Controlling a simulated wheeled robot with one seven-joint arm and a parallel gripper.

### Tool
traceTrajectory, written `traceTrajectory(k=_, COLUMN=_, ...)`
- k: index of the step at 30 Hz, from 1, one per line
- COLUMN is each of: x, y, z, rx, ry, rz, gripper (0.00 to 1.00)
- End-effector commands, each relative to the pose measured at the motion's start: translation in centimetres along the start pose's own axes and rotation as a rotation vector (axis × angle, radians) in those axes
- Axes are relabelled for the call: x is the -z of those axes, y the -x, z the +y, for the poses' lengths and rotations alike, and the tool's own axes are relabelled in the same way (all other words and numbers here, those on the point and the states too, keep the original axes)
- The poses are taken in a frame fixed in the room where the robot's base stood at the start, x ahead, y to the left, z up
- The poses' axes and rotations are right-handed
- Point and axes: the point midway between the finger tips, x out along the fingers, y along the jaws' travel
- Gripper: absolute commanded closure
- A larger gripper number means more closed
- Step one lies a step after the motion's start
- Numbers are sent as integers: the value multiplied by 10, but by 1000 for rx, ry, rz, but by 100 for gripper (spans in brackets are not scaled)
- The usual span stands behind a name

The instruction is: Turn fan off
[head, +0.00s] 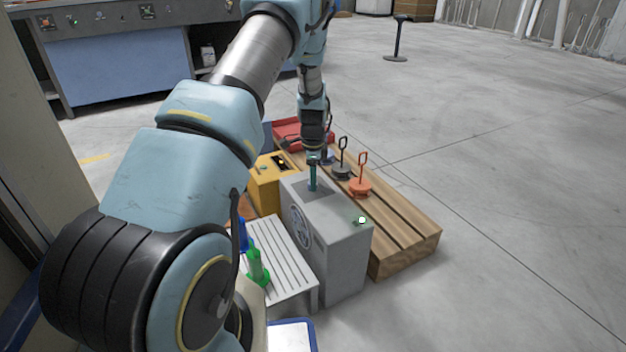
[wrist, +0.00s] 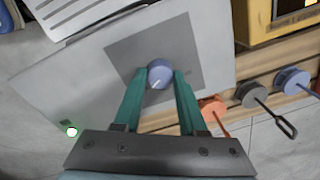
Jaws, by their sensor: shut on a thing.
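The fan is a grey box (head: 335,255) with a round grille on its front side, low among other items. In the wrist view its grey top (wrist: 85,75) carries a darker square panel (wrist: 195,50) with a round blue-grey knob (wrist: 158,72). A white mark on the knob points to the lower left in that view. A lit green-white lamp (head: 361,220) sits near the top's corner; it also shows in the wrist view (wrist: 72,132). My gripper (head: 313,187) reaches down to the panel. Its teal fingers (wrist: 159,80) are shut on the knob, one on each side.
A wooden pallet (head: 405,235) behind the fan bears an orange hooked weight (head: 360,187), a dark one (head: 341,171) and a red tray (head: 290,132). A yellow box (head: 265,180) and a white slatted stool (head: 280,262) stand close by. Open floor lies right.

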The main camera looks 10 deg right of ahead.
Motion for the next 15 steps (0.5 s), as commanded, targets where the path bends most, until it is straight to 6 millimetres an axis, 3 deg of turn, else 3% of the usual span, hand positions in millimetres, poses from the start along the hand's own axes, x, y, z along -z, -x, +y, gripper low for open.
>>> traceTrajectory(k=1, x=0, y=0, z=0, rx=0, ry=0, rz=0, gripper=77)
traceTrajectory(k=7, x=0, y=0, z=0, rx=0, ry=0, rz=0, gripper=99)
traceTrajectory(k=15, x=0, y=0, z=0, rx=0, ry=4, rz=0, gripper=100)
